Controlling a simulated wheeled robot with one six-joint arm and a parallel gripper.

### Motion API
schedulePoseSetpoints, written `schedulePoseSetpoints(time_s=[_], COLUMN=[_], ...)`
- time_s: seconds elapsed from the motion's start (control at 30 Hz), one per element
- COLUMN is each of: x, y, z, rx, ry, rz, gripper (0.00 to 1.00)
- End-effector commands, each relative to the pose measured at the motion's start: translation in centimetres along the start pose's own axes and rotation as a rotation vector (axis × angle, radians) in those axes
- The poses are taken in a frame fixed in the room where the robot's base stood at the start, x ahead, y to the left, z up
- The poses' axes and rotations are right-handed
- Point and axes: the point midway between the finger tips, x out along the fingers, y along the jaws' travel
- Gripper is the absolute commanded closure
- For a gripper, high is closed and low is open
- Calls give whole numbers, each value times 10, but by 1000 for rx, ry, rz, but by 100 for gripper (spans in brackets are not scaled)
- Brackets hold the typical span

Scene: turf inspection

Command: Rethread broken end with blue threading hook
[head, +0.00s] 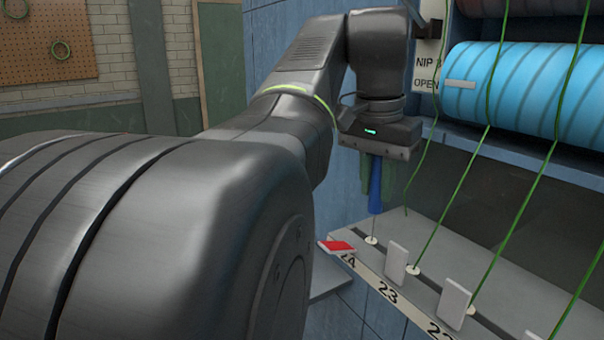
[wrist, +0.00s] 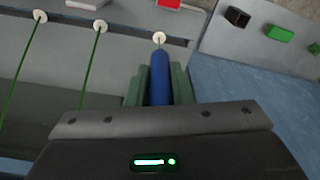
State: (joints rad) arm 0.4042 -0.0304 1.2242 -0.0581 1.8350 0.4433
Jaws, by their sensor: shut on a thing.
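My gripper (head: 376,178) points down and is shut on the blue handle of the threading hook (head: 375,197). In the wrist view the blue hook (wrist: 160,78) sits between my green fingers. Its thin shaft reaches the white eyelet (head: 371,240) at position 24, beside a tipped red tab (head: 337,246). I cannot tell whether the tip is inside the eyelet.
A blue roller (head: 520,90) stands above the ledge (head: 440,240), with green threads crossing it. Pale upright tabs (head: 396,262) line the ledge front. In the wrist view, a grey surface at right holds a dark box (wrist: 237,17) and a green block (wrist: 279,33).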

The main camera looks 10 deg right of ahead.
Motion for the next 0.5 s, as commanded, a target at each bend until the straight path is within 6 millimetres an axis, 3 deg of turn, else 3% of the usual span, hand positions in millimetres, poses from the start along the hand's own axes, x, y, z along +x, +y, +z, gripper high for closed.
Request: schedulePoseSetpoints(time_s=[0.5], x=[-27], y=[0], z=[-4], rx=[0], ry=[1], rz=[0], gripper=[100])
